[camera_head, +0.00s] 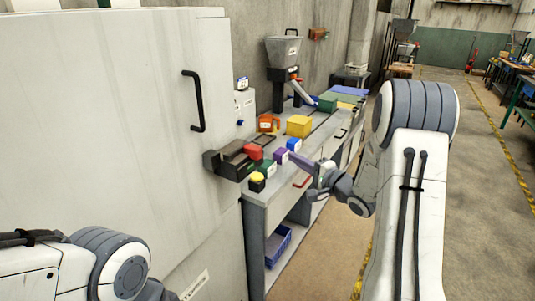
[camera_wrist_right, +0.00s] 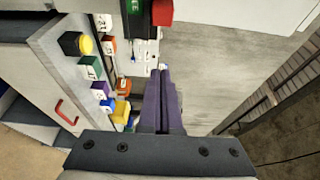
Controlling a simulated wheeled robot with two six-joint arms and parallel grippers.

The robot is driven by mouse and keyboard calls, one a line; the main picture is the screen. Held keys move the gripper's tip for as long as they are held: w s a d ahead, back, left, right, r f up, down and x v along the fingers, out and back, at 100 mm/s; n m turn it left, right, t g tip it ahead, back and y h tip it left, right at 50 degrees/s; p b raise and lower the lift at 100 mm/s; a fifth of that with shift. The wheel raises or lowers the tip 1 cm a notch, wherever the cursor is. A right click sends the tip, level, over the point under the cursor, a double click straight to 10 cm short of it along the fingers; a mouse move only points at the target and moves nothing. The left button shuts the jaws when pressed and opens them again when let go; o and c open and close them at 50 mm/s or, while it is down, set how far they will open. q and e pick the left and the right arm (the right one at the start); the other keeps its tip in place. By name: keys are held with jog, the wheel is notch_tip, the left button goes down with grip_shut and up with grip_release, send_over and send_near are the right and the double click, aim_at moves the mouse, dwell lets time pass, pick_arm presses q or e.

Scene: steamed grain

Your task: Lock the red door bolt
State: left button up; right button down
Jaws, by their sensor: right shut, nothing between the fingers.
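The red door bolt (camera_head: 253,151) sits in a dark housing (camera_head: 229,160) at the edge of the large white door (camera_head: 120,110) in the head view. In the right wrist view the red bolt (camera_wrist_right: 162,12) is at the top edge, partly cut off. My right gripper (camera_head: 294,156) is to the right of the bolt and apart from it. Its purple fingers (camera_wrist_right: 163,72) are shut together and empty in the right wrist view. My left arm shows at the lower left, but its gripper is out of the frame.
A grey workbench (camera_head: 257,195) runs back along the wall. It carries several small coloured blocks, a yellow box (camera_head: 299,126), an orange container (camera_head: 267,123) and a hopper machine (camera_head: 284,52). A black handle (camera_head: 196,101) stands out from the door. The floor on the right is open.

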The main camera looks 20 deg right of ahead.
aim_at(247, 153)
jog(key=shift+w, duration=0.1)
pick_arm(q)
notch_tip(247, 153, up, 4)
jog(key=p, duration=0.3)
jog(key=shift+f+p, duration=0.15)
jog(key=shift+p, duration=0.15)
pick_arm(e)
jog(key=w+a, duration=0.6)
jog(key=shift+w+a, duration=0.25)
jog(key=shift+w, duration=0.15)
jog(key=s+a, duration=0.1)
jog(key=a, duration=0.1)
jog(key=s+a, duration=0.2)
jog(key=shift+a, duration=0.2)
pick_arm(q)
jog(key=shift+s+d+f, duration=0.1)
jog(key=shift+s+f, duration=0.15)
jog(key=shift+s, duration=0.5)
pick_arm(e)
jog(key=shift+f, duration=0.1)
